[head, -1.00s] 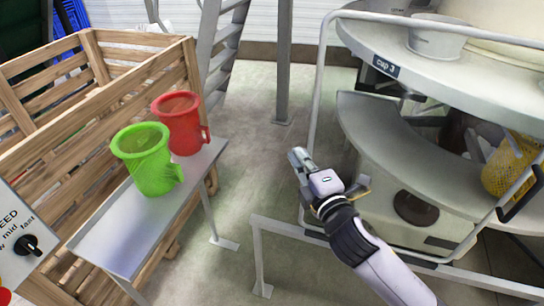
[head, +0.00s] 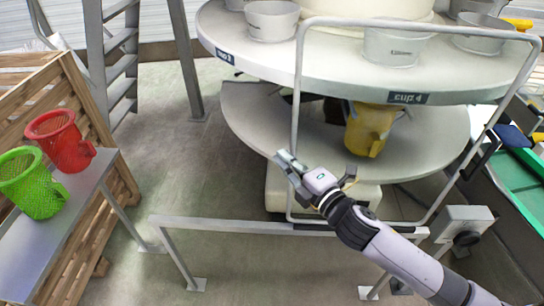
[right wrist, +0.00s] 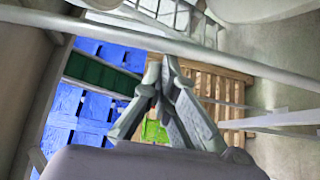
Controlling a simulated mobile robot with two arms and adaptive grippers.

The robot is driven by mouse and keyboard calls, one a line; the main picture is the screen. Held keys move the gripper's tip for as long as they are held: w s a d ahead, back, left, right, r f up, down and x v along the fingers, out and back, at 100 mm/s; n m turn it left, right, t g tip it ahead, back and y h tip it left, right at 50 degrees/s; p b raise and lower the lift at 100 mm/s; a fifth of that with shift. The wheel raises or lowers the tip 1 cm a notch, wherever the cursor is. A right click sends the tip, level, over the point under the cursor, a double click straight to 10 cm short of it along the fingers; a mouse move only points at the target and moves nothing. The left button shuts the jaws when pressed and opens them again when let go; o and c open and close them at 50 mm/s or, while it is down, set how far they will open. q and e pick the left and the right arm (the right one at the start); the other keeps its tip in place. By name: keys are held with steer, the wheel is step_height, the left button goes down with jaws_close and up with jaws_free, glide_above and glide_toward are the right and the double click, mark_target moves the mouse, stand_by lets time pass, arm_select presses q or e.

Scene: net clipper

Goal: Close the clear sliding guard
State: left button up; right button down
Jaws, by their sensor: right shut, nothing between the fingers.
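The clear sliding guard, a grey tube frame (head: 297,95) with a see-through middle, stands in front of a round two-tier machine in the head view. Its left upright stands well inside the machine's left edge, and its lower edge is by a low rail (head: 225,224). My right gripper (head: 284,158) is shut and empty, with its fingertips just left of that upright. I cannot tell whether they touch it. The shut fingers also show in the right wrist view (right wrist: 164,68). My left gripper is not in view.
The machine's upper disc (head: 330,62) carries several grey cups. A yellow mesh cup (head: 368,128) shows below it. Red (head: 60,140) and green (head: 32,183) mesh cups stand on a metal shelf at left. A grey box (head: 462,222) is at right. Floor between is clear.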

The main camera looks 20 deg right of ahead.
steer(key=shift+s+d, duration=0.25)
steer(key=shift+d, duration=0.55)
steer(key=v, duration=0.7)
steer(key=shift+s, duration=0.3)
